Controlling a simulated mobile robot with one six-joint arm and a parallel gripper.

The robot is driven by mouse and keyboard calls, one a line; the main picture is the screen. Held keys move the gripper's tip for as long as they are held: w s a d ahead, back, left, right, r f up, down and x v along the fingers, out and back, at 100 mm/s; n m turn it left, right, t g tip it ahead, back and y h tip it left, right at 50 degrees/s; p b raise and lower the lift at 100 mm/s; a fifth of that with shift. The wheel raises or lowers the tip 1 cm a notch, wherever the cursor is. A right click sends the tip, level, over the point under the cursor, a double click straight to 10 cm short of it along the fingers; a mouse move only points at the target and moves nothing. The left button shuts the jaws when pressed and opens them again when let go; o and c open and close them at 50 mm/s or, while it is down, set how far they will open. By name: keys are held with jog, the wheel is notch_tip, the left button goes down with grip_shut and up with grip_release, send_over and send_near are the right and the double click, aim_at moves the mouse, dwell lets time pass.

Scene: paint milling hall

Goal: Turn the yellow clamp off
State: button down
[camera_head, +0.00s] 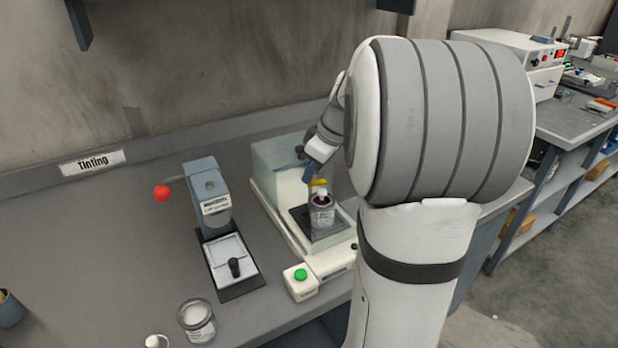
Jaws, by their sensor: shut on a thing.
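The yellow clamp (318,183) shows as a small yellow piece above a jar (322,211) with dark red contents. The jar stands upright on the dark plate of a pale bench machine (280,220). My gripper (312,177) reaches down from the upper right, with its dark and blue end at the yellow clamp. It is shut on the yellow clamp, though its fingertips are small and partly hidden. My arm covers the right side of the machine.
A grey device with a red ball lever (162,193) stands left of the machine. A green button box (300,277) is in front. A glass jar (197,321) stands at the front edge. The bench under the Tinting sign (92,163) is mostly clear.

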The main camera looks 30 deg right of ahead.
jog(key=shift+n, duration=0.6)
jog(key=c, duration=1.3)
grip_release()
jog(key=shift+o, duration=0.2)
jog(key=v, duration=0.7)
jog(key=shift+d+r, duration=0.3)
jog(key=shift+r, duration=0.1)
